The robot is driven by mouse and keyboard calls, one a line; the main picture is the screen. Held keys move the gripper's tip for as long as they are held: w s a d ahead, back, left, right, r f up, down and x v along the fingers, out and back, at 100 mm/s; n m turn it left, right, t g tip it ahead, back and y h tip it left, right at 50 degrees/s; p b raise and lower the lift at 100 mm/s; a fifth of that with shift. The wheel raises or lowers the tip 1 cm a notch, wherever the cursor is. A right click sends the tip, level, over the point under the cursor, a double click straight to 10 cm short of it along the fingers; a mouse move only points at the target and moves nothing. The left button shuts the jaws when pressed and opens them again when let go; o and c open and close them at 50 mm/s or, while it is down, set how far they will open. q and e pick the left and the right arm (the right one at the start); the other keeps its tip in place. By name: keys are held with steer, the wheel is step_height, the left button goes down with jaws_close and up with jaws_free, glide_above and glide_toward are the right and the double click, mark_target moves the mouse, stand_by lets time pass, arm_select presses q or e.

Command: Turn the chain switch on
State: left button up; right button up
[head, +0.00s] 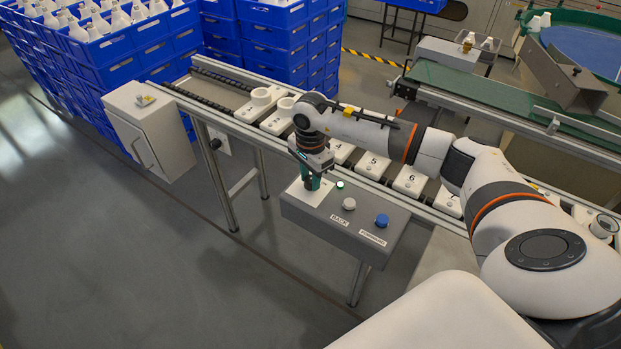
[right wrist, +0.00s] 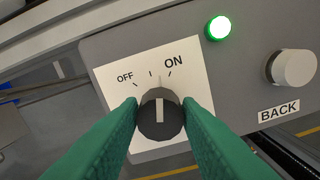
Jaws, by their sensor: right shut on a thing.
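The chain switch is a black rotary knob (right wrist: 160,114) on a white plate (right wrist: 110,75) marked OFF and ON. The white line on the knob points almost straight up in the right wrist view, between the two labels and nearer ON. My right gripper (head: 312,184) points down at the control box, and its green fingers (right wrist: 160,108) are shut on the sides of the knob. A green lamp (right wrist: 219,28) beside the plate is lit; it also shows in the head view (head: 340,184). In the head view the gripper hides the knob. My left gripper is out of view.
The grey control box (head: 300,211) also carries a white BACK button (head: 349,204) and a blue FORWARD button (head: 382,220). Behind it runs a conveyor with numbered white carriers (head: 373,165). A grey cabinet (head: 150,130) and blue crates (head: 290,35) stand at the left and back.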

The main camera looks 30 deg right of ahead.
mark_target(310, 179)
steer(key=m, duration=0.3)
steer(key=shift+r+m+b, duration=0.1)
steer(key=shift+m+b, duration=0.2)
steer(key=shift+m, duration=0.2)
steer(key=o, duration=1)
steer(key=shift+c, duration=0.2)
step_height(310, 179, up, 12)
steer(key=b, duration=0.1)
stand_by(0.4)
